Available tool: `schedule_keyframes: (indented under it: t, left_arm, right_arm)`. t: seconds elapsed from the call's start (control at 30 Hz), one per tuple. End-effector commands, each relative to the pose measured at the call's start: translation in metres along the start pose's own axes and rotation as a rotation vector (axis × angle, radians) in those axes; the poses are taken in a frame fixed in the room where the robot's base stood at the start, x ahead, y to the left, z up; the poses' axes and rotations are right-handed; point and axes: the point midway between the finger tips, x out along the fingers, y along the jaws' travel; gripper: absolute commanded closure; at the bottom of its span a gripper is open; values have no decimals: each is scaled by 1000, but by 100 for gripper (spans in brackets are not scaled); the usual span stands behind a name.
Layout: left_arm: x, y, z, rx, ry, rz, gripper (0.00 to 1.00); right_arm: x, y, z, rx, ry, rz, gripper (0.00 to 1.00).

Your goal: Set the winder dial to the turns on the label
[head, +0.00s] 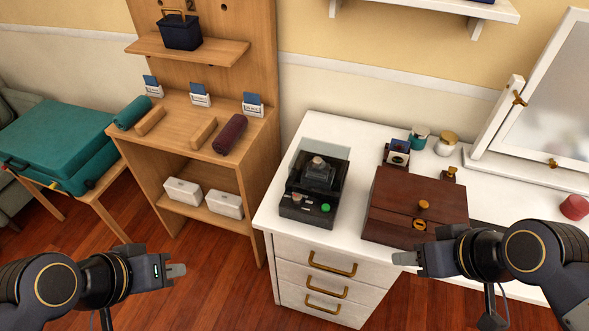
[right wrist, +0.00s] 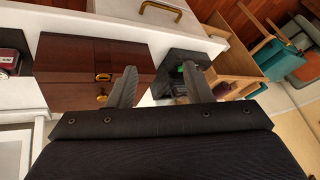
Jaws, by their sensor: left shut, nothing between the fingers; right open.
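The watch winder (head: 304,211), a dark box with a clear lid, stands on the white dresser top. Its front panel has a green button (head: 325,208) and small knobs; the dial markings are too small to read. It also shows in the right wrist view (right wrist: 188,58), partly behind a finger. No turns label is readable. My left gripper (head: 178,270) is shut and empty, over the floor left of the dresser. My right gripper (head: 400,258) is open and empty, in front of the wooden box; its spread fingers show in the right wrist view (right wrist: 162,92).
A brown wooden box (head: 385,225) with brass knobs stands right of the winder. A small watch box (head: 398,158), jars and a mirror (head: 550,100) are behind it. Left are a wooden shelf unit (head: 180,112) with cards and rolls, and a teal suitcase (head: 55,140).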

Motion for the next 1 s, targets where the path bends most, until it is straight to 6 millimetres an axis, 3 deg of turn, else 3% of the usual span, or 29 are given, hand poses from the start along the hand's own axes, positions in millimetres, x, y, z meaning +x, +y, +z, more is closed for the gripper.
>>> schedule_keyframes:
  t: [0.03,0.1,0.23,0.37,0.57,0.7,0.9,1.0]
  left_arm:
    - [-24,11,-12,0,0,0,100]
    - [-39,18,-20,0,0,0,100]
    - [-46,21,-23,0,0,0,100]
    - [-49,22,-24,0,-1,0,100]
    - [-48,22,-24,0,-1,0,100]
    - [-48,22,-24,0,-1,0,100]
    - [-48,22,-24,0,-1,0,100]
    - [-48,22,-24,0,-1,0,100]
  right_arm:
    - [-24,-7,-21,-65,-21,-1,54]
    - [-35,-12,-44,-196,-58,0,54]
    - [-29,-17,-78,-460,-125,-7,54]
    - [-11,-26,-110,-743,-194,-30,54]
    - [50,-57,-161,-1278,-312,-112,54]
    - [107,-90,-184,-1670,-387,-201,54]
    - [169,-126,-192,-2045,-448,-315,54]
    - [183,-134,-192,-2131,-460,-344,54]
